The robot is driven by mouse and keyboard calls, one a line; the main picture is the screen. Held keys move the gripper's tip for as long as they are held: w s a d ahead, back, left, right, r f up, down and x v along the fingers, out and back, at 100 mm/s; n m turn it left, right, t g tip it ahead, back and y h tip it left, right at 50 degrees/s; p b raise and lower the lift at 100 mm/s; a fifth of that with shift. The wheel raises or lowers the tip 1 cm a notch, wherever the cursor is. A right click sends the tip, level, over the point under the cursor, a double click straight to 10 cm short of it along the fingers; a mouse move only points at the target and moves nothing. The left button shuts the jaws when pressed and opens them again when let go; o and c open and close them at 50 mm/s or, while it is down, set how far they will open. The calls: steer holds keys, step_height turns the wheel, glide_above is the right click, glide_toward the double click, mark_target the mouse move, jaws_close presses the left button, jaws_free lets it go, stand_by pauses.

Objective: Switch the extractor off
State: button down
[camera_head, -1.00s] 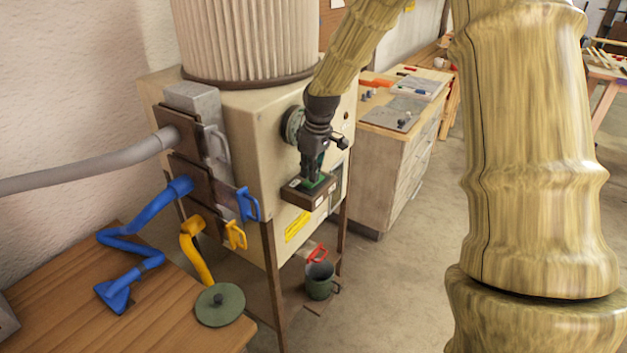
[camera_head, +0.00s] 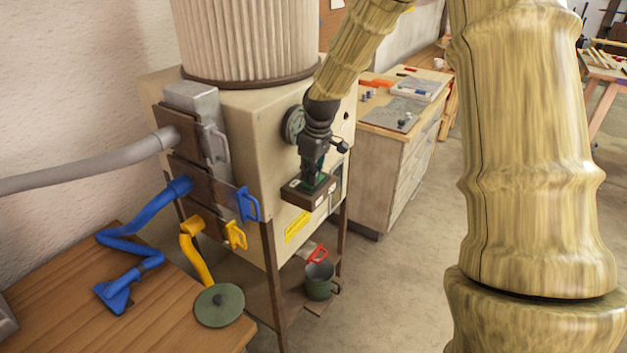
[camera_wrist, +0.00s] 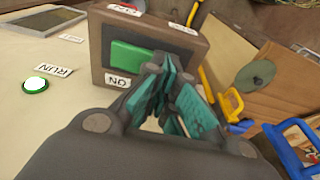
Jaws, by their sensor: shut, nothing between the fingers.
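The extractor is a beige cabinet (camera_head: 252,150) with a pleated filter drum (camera_head: 247,40) on top. A brown switch box (camera_head: 296,197) sticks out from its front. In the wrist view the switch box (camera_wrist: 103,45) has a green switch part (camera_wrist: 132,56) and a label reading ON, seen upside down. Beside it, a lamp (camera_wrist: 36,85) glows white-green next to a RUN label (camera_wrist: 53,70). My gripper (camera_head: 313,178) is shut and empty, with its teal fingertips (camera_wrist: 172,95) right at the box. They hide part of its face, and I cannot tell whether they touch it.
A round gauge (camera_head: 293,125) sits behind my wrist. Blue (camera_head: 248,205) and yellow (camera_head: 236,235) gate handles are on the cabinet's left side.

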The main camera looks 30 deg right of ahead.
stand_by(0.3)
steer(key=shift+r+p, duration=2.85)
steer(key=shift+r, duration=0.6)
